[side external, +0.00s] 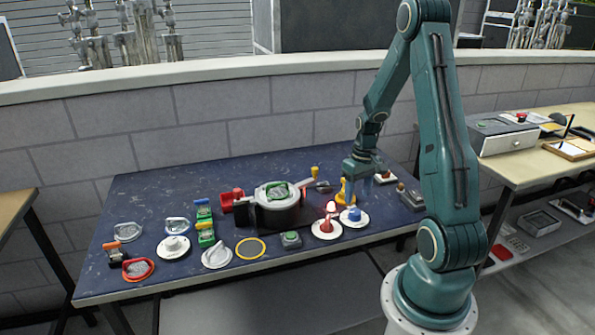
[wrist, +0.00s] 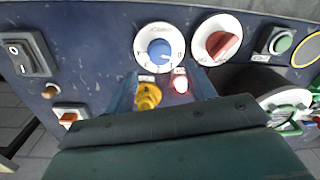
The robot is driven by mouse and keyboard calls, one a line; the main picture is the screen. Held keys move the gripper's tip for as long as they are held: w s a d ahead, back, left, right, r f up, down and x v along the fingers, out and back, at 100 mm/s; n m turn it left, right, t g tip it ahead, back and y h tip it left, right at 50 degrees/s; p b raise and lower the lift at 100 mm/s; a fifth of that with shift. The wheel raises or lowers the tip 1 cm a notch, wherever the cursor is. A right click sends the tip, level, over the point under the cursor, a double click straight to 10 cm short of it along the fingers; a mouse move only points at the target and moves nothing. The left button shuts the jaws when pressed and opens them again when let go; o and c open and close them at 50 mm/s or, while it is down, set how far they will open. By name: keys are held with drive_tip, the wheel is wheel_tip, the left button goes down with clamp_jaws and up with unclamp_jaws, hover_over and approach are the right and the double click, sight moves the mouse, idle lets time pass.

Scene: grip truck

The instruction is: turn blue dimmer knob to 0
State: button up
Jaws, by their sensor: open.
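The blue dimmer knob (wrist: 159,51) sits on a round white dial plate with small marks around it, in the upper middle of the wrist view. In the side view the blue knob (side external: 353,214) is near the front right of the dark blue table. I cannot tell for sure which mark it points to. My gripper (side external: 362,181) is above the table, behind the knob and apart from it. In the wrist view my gripper (wrist: 163,88) shows two blue fingers spread apart, with the knob beyond their tips. Nothing is held.
A red knob (wrist: 222,46) on a similar white plate is beside the blue one. A yellow part (wrist: 148,96) and a lit red lamp (wrist: 181,84) show between the fingers. A green button (wrist: 283,44) and a black rocker switch (wrist: 20,62) are farther out.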

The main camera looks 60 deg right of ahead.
sight(355, 210)
wheel_tip(355, 210, up, 8)
drive_tip(key=shift+d, duration=0.15)
idle(0.3)
drive_tip(key=w+a+r+n+t+h, duration=0.1)
drive_tip(key=w+a+r, duration=0.1)
drive_tip(key=a+r, duration=0.45)
drive_tip(key=w+a+r+n+t+h, duration=0.15)
drive_tip(key=a+r, duration=0.25)
drive_tip(key=a, duration=0.5)
drive_tip(key=s+a+r+n+t+y, duration=0.1)
drive_tip(key=s+a+r, duration=0.1)
drive_tip(key=s+a, duration=0.2)
drive_tip(key=s+a+r+n+t+y, duration=0.1)
drive_tip(key=s+a+r+n+t, duration=0.1)
drive_tip(key=a, duration=0.8)
drive_tip(key=s+r, duration=0.1)
drive_tip(key=s, duration=0.1)
drive_tip(key=shift+s+a, duration=0.15)
drive_tip(key=shift+s, duration=0.25)
drive_tip(key=shift+r, duration=0.1)
